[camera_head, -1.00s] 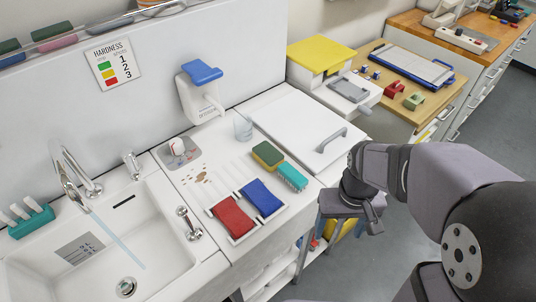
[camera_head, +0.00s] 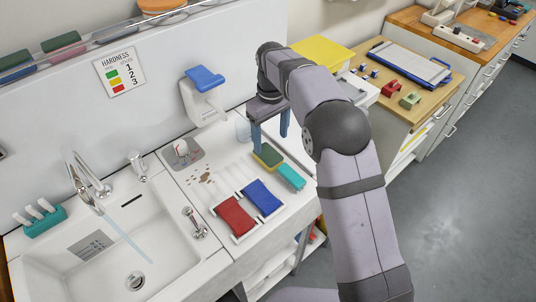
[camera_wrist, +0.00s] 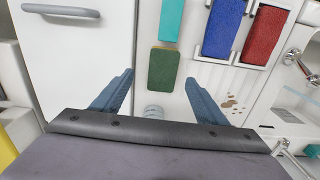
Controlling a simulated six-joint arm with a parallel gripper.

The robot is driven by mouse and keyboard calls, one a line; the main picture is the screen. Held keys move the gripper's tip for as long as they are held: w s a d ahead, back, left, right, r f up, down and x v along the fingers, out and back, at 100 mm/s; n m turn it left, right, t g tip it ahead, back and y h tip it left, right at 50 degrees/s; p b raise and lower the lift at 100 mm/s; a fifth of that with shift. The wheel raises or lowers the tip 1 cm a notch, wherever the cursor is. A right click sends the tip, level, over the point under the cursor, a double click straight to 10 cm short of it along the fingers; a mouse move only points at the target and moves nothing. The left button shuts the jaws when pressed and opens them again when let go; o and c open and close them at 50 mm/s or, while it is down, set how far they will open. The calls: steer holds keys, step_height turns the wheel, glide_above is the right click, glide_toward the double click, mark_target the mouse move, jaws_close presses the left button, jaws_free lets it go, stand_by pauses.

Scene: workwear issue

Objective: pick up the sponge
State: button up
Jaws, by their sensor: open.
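The sponge (camera_head: 267,157), green on top with a yellow edge, lies on the white counter beside the sink. In the wrist view the sponge (camera_wrist: 163,70) lies ahead of and between my two blue fingers. My gripper (camera_head: 270,138) is open and empty, pointing down above the counter at the sponge's back edge. It also shows in the wrist view (camera_wrist: 160,90), its fingers wide apart. No contact with the sponge shows.
A teal brush (camera_head: 291,177) lies close beside the sponge. A clear glass (camera_head: 242,128) stands behind, partly beside my gripper. The sink (camera_head: 60,268) is at left.

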mark_target(268, 153)
steer(key=shift+w+a, duration=0.15)
steer(key=shift+a, duration=0.15)
steer(key=shift+f+p, duration=0.35)
steer(key=shift+f, duration=0.7)
steer(key=shift+s+f+p, duration=0.2)
steer(key=shift+f+p, duration=0.4)
steer(key=shift+p, duration=0.05)
steer(key=shift+f+p, duration=0.8)
steer(key=shift+f, duration=1.2)
steer(key=c, duration=1.1)
